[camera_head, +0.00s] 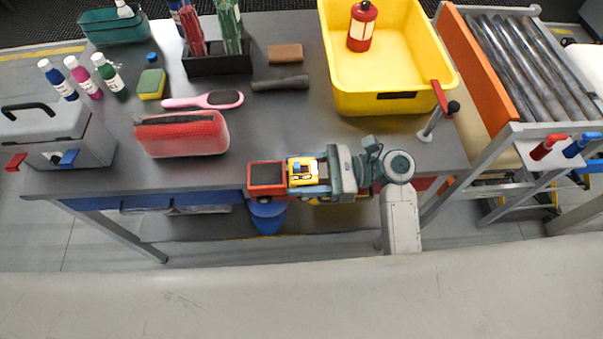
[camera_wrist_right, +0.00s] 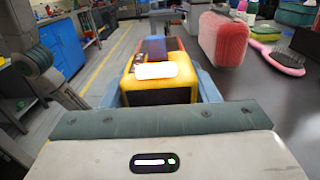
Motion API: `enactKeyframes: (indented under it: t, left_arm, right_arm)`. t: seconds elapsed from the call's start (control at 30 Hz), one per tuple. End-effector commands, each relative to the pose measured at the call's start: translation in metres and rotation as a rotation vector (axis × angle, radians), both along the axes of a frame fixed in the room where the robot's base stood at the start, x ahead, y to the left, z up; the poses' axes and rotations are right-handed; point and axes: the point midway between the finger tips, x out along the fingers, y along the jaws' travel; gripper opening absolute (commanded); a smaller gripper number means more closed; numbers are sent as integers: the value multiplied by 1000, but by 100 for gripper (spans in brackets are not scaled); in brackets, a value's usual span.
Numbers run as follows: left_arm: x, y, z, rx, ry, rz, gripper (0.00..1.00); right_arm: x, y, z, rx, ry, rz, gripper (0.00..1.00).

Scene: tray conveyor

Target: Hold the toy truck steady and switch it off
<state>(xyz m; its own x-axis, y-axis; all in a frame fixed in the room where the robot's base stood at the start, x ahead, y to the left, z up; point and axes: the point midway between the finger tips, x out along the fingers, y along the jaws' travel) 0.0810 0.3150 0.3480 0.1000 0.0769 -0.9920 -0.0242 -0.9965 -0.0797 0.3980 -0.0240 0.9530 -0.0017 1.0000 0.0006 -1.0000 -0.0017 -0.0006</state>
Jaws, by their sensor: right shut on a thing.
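The toy truck (camera_head: 266,174) has a red front part and a yellow part with a small dark and white patch on top. In the right wrist view, the truck (camera_wrist_right: 158,88) sits between the two blue-grey fingers, with a white patch facing the camera. I cannot make out a switch. My left gripper is not in view.
A red case (camera_head: 182,136) lies behind and left of the truck, near a pink brush (camera_head: 203,100). A yellow crate (camera_head: 395,102) holding a red canister stands at the back right. A grey box (camera_head: 55,135) stands at the left. Bare tabletop lies behind the truck.

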Motion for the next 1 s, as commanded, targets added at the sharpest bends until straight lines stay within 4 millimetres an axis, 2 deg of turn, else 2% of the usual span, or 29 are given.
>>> enactKeyframes:
  t: [0.3, 0.4, 0.5, 0.67, 1.0]
  left_arm:
    - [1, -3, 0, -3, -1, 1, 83]
    - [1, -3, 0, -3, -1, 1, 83]
    - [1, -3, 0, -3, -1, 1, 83]
    - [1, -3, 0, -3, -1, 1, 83]
    - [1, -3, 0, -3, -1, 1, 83]
  right_arm:
    - [95, -5, -16, 0, -1, 6, 27]
    - [121, -7, -17, 1, -1, 5, 27]
    - [140, -9, -18, 0, 0, 3, 27]
    - [152, -11, -19, 0, 0, 0, 27]
    - [152, -11, -36, 0, 2, 0, 27]
